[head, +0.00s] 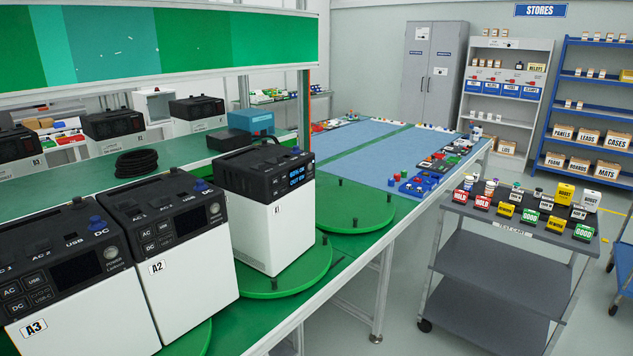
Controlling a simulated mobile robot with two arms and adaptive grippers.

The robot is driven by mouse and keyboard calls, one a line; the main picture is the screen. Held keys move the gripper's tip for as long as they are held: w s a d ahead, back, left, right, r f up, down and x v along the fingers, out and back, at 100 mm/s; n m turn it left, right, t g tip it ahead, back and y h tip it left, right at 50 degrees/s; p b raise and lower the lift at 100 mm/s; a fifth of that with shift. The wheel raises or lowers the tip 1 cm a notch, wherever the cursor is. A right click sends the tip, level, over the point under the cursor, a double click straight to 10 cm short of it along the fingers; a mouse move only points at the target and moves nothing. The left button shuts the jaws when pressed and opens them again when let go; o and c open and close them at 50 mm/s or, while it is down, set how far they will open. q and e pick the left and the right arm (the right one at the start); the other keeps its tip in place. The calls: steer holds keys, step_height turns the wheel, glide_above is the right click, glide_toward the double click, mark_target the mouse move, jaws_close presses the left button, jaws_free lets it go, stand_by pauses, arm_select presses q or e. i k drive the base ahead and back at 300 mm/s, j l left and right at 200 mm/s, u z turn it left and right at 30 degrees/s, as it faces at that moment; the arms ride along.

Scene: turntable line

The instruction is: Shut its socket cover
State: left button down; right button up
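A white power unit with a black top (266,232) stands upright on a green turntable (316,268) in the middle left of the head view. Its small screen (293,177) is lit with blue text, and a blue knob sits at its top right corner. Two like units, A2 (192,283) and A3 (105,318), stand to its left with dark screens and blue DC knobs. The socket covers are too small to make out, so I cannot tell whether any is open or shut. Neither of my grippers is in view.
An empty green turntable (365,212) with pegs lies to the right. A black cable coil (136,163) and a blue box (250,121) lie behind the units. A grey cart (470,208) with labelled blocks stands at right. Open floor lies between bench and cart.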

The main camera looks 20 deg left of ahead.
mark_target(127, 204)
steer(key=u, duration=1.4)
